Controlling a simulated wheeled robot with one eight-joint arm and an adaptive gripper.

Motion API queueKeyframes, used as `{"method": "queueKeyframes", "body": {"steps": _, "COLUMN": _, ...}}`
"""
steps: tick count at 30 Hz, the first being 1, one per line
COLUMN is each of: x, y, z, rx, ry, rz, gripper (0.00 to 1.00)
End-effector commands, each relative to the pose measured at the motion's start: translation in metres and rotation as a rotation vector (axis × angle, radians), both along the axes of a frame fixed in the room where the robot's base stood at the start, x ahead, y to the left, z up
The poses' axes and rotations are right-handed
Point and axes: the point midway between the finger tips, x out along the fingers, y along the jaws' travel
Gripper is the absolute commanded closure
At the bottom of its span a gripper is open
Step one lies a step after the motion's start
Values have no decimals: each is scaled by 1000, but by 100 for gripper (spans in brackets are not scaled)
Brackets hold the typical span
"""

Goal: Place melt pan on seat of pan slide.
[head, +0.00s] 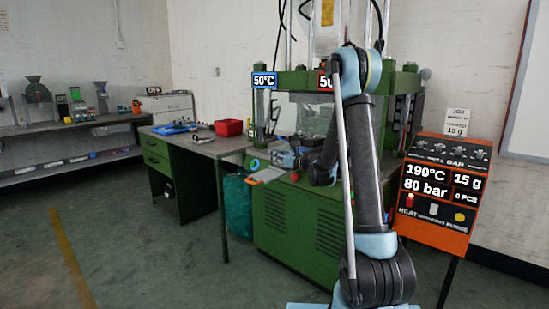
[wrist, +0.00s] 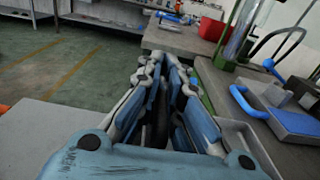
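My gripper (wrist: 163,62) points away from the camera in the wrist view, its two fingers close together with a narrow dark gap. I cannot tell whether anything thin is held between them. In the head view my gripper (head: 290,158) is small and partly hidden by the press and my arm, over the front left of the green press. A shallow grey tray-like part (wrist: 252,142) shows beside and below the fingers at right; it may be the melt pan or part of the pan slide. A flat light plate with an orange end (head: 268,175) juts from the press's left front.
A grey block with a blue loop handle (wrist: 287,121) lies to the right of the fingers. The green press (head: 300,222) stands beside a workbench (head: 222,147) with a red bin (head: 229,128). An orange control panel (head: 437,195) stands at right. The floor at left is clear.

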Motion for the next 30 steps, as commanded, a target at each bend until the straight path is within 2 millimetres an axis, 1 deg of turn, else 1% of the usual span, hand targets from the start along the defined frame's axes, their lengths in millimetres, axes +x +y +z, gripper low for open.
{"method": "queueKeyframes", "body": {"steps": 14, "x": 0, "y": 0, "z": -9, "rx": 0, "ry": 0, "rz": 0, "gripper": 100}}
{"method": "queueKeyframes", "body": {"steps": 15, "x": 0, "y": 0, "z": -9, "rx": 0, "ry": 0, "rz": 0, "gripper": 86}}
{"method": "queueKeyframes", "body": {"steps": 17, "x": 0, "y": 0, "z": -9, "rx": 0, "ry": 0, "rz": 0, "gripper": 73}}
{"method": "queueKeyframes", "body": {"steps": 26, "x": 0, "y": 0, "z": -9, "rx": 0, "ry": 0, "rz": 0, "gripper": 73}}
{"method": "queueKeyframes", "body": {"steps": 30, "x": 0, "y": 0, "z": -5, "rx": 0, "ry": 0, "rz": 0, "gripper": 73}}
